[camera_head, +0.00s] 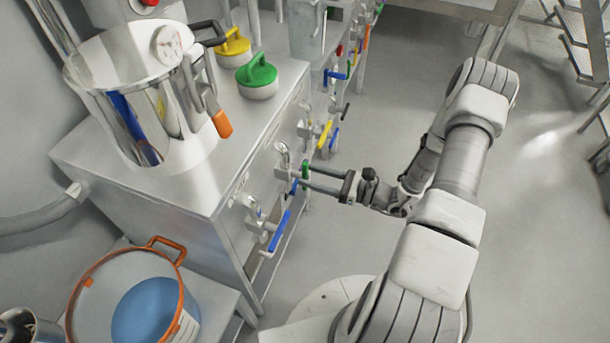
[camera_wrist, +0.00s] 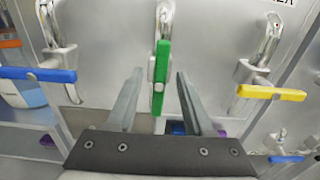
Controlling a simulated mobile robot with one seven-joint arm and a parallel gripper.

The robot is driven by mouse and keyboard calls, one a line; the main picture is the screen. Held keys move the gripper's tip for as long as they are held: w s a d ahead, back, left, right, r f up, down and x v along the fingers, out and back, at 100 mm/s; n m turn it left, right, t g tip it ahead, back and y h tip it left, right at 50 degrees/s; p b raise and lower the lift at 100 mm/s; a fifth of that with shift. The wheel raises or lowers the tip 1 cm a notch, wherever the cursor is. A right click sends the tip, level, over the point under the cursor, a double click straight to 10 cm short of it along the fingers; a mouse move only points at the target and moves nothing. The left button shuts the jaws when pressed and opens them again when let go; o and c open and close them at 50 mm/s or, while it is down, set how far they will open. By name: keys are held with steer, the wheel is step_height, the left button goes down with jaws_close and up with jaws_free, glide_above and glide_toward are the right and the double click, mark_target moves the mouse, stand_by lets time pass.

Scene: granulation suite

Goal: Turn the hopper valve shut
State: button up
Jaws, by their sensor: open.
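A valve with a green lever handle (camera_wrist: 160,85) is on the front of the steel cabinet, below a bent metal pipe. The handle points straight up and down in the wrist view. In the head view the green handle (camera_head: 305,169) shows small beside my fingertips. My gripper (camera_wrist: 160,75) is open, with one finger on each side of the green handle and a gap to both. In the head view my gripper (camera_head: 298,178) reaches the cabinet front from the right. No readable label shows which valve is the hopper's.
A blue-handled valve (camera_wrist: 38,74) is to the left and a yellow-handled valve (camera_wrist: 272,92) to the right, both handles level. A steel vessel (camera_head: 130,85) and green-topped item (camera_head: 257,76) stand on the cabinet. An orange-rimmed tub (camera_head: 92,282) stands lower left.

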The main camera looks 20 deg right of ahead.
mark_target(300, 175)
steer(key=shift+x, duration=1.1)
jaws_close()
